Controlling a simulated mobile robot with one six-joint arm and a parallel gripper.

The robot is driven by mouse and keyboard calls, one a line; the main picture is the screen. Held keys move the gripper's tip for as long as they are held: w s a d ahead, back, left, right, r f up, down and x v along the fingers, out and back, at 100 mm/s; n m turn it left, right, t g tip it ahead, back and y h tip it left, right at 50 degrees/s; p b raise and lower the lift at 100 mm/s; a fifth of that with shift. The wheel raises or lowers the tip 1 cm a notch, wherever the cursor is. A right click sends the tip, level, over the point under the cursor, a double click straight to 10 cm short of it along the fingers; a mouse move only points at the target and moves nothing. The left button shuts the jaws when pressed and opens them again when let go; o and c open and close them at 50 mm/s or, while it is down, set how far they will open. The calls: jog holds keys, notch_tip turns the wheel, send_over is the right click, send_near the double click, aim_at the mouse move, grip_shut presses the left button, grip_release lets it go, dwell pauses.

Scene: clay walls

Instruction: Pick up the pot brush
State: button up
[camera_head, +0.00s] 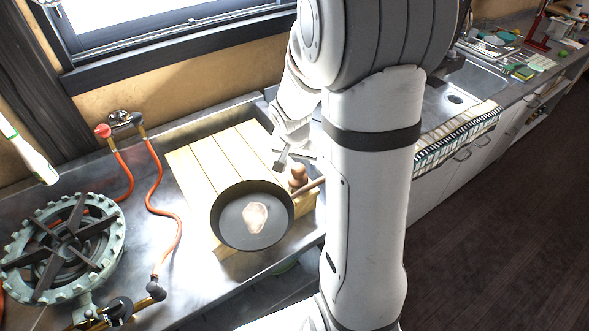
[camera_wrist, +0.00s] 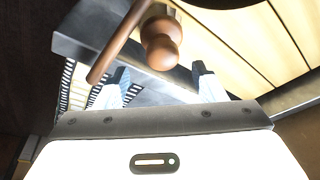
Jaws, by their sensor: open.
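A brown wooden knob-shaped object, which looks like the pot brush (camera_head: 298,177), stands on the wooden slatted board just right of the pan. In the wrist view the brush (camera_wrist: 161,42) shows its rounded knob above the gap between my fingertips; no bristles are visible. My gripper (camera_head: 284,160) is open and empty, close beside the brush on its far side. In the wrist view my gripper (camera_wrist: 160,82) has its two fingertips apart, with nothing between them. My arm hides part of the area to the right.
A dark frying pan (camera_head: 226,231) with a pale piece of food lies beside the brush; its brown handle (camera_wrist: 106,62) passes close by. The slatted board (camera_head: 192,178) rests on a metal counter. A gas burner (camera_head: 112,243) with a red hose (camera_head: 152,192) is at left; a sink is at right.

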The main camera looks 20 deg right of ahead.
aim_at(298, 168)
jog(key=x, duration=0.7)
jog(key=shift+a+f, duration=0.1)
jog(key=shift+a, duration=0.1)
jog(key=shift+c, duration=0.4)
jog(key=c, duration=0.7)
